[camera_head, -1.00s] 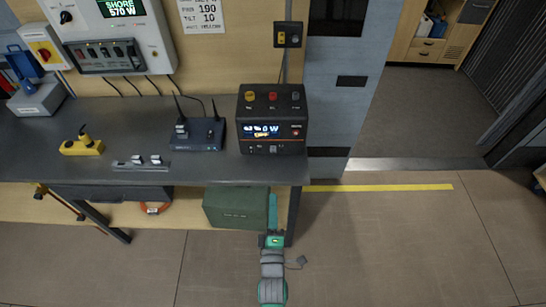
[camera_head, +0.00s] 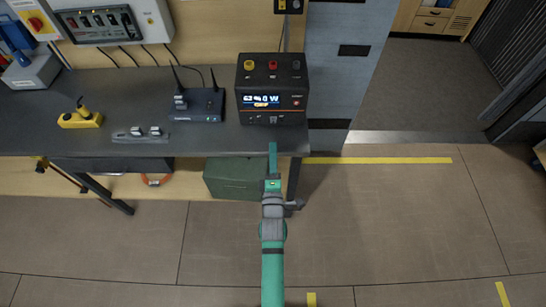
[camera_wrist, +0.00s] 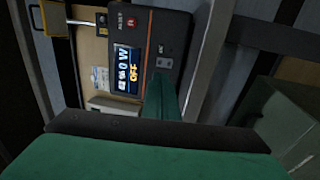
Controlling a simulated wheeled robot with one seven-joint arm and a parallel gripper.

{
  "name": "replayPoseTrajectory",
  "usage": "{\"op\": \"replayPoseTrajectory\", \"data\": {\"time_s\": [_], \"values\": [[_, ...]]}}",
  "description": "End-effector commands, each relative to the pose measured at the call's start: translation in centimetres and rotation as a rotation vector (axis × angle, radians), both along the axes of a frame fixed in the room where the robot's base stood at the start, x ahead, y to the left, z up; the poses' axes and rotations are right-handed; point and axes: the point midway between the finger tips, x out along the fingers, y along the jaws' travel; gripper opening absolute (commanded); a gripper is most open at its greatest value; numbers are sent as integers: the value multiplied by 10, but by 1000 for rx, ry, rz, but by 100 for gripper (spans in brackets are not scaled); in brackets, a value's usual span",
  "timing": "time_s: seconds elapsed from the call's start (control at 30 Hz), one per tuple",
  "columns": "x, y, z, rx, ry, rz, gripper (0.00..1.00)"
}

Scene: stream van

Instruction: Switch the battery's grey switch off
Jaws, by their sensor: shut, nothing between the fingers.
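The battery (camera_head: 252,89) is a dark box with an orange stripe, standing at the right end of the bench. It has yellow, red and dark knobs on top and a lit display (camera_head: 262,100). In the wrist view the battery (camera_wrist: 150,75) appears turned sideways, and its display (camera_wrist: 126,68) shows "0 W" and orange "OFF". A small grey switch (camera_wrist: 164,63) is on its lower front. My gripper (camera_head: 273,147) is green, shut and empty, pointing at the lower front. In the wrist view its fingertips (camera_wrist: 163,85) are close to the switch; contact cannot be told.
The bench (camera_head: 215,140) also carries a router with antennas (camera_head: 198,104), a yellow block (camera_head: 80,119) and a small switch strip (camera_head: 140,135). A green case (camera_head: 232,180) is under the bench. The floor (camera_head: 400,210) to the right is clear.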

Motion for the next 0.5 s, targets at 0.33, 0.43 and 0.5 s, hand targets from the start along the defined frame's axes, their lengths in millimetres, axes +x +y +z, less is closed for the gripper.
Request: {"op": "replayPoseTrajectory", "data": {"time_s": [0.33,0.43,0.5], "values": [[59,0,8,0,-1,0,0],[72,0,10,0,-1,-1,0],[80,-1,10,0,0,-1,0]]}}
